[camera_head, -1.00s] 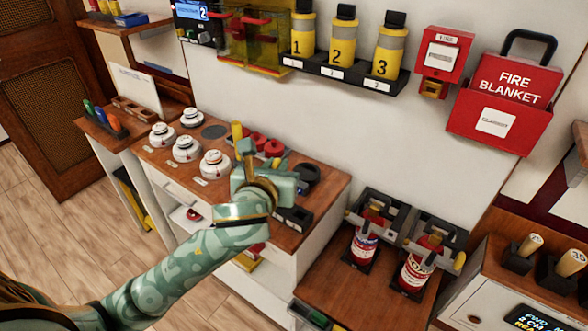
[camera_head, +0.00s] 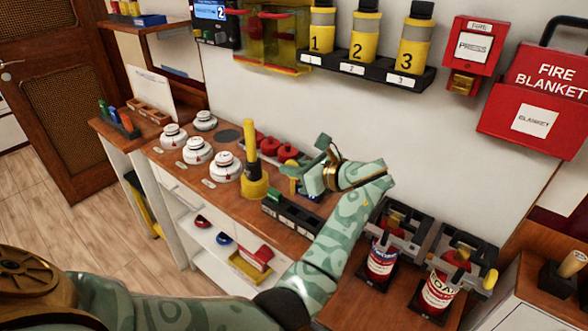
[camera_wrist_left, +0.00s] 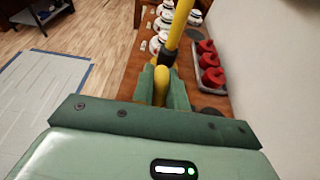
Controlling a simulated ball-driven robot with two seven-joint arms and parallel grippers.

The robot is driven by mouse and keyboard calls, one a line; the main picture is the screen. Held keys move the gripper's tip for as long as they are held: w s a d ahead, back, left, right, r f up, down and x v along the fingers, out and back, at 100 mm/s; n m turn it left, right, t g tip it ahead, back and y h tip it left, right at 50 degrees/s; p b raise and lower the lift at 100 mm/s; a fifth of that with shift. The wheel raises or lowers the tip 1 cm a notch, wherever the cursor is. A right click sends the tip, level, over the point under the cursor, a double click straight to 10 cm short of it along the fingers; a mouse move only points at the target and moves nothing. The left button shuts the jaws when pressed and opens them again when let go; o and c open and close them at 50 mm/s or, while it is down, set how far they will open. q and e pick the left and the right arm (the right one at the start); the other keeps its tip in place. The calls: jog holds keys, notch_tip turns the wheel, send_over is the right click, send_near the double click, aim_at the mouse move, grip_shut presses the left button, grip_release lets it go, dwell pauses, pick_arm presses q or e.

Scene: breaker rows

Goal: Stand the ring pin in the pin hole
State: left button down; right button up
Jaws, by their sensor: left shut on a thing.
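My left gripper (camera_head: 303,181) is above the counter's right part, in front of the white wall. It is shut on a yellow piece (camera_head: 292,171), which I take to be the ring pin. In the left wrist view the yellow piece (camera_wrist_left: 161,86) sits between the two green fingers (camera_wrist_left: 161,92). Its ring and lower end are not clear. I cannot make out the pin hole. A dark block with slots (camera_head: 293,217) lies on the counter below the gripper. My right gripper is out of view.
A tall yellow post with a black band (camera_head: 251,152) stands on the counter just left of the gripper. Two red extinguishers (camera_head: 383,258) stand in holders at the right.

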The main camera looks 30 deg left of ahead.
pick_arm(q)
jog(key=shift+d+r+p, duration=0.1)
jog(key=shift+r+p, duration=0.1)
jog(key=shift+p, duration=0.5)
jog(key=shift+f+b, duration=1.2)
jog(key=shift+f, duration=1.95)
jog(key=shift+p, duration=0.35)
jog(key=shift+p, duration=0.6)
jog(key=shift+f+b, duration=0.5)
jog(key=shift+f, duration=0.95)
